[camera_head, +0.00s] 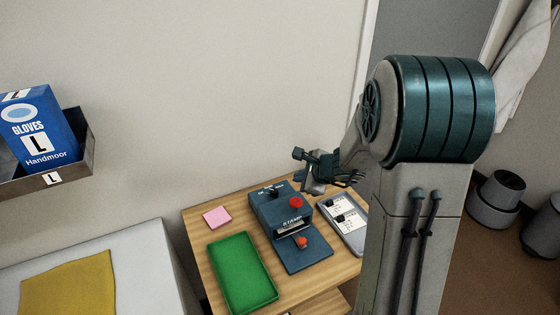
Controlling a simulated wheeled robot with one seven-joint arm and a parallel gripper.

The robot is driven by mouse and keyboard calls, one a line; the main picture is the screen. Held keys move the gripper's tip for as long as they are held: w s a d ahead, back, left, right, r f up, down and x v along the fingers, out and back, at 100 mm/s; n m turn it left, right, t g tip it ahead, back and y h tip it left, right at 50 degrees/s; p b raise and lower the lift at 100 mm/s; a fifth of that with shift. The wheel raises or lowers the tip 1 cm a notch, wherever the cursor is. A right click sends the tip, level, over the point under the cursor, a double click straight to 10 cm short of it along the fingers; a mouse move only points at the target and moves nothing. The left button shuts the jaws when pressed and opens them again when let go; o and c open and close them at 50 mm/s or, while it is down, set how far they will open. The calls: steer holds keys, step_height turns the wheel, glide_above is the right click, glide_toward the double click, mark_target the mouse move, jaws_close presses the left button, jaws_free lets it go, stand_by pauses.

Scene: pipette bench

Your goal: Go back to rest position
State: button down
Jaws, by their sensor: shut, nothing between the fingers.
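My gripper (352,180) is shut and empty. It is raised above the back right part of the small wooden table (213,257), over the area of the blue device and the grey tray. My arm comes in from the right and hides the table's right side. The blue device (264,213) stands on the table with a red knob (296,202) on top and an orange-red part (302,242) low at its front. The gripper looks apart from the device.
A green tray (241,272) and a pink note pad (217,217) lie left of the device. A grey tray (353,239) with labelled items lies right of it. A glove box (40,125) sits in a wall holder at left. A yellow cloth (68,284) lies on a white surface.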

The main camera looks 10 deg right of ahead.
steer(key=s+a+r+n+g, duration=0.2)
steer(key=s+a+r+n, duration=0.15)
steer(key=s+n, duration=0.3)
steer(key=s+a+r+n+g, duration=0.1)
steer(key=s+a+r+n, duration=0.2)
steer(key=s+r+n, duration=0.3)
steer(key=s+d+n+h, duration=0.2)
steer(key=s+d+n, duration=0.1)
steer(key=s, duration=0.4)
steer(key=s+d+r+n+g+h, duration=0.1)
steer(key=s+d+n+h, duration=0.1)
steer(key=s+n, duration=0.3)
steer(key=s, duration=0.2)
steer(key=shift+s+d+h, duration=0.3)
steer(key=shift+d, duration=0.1)
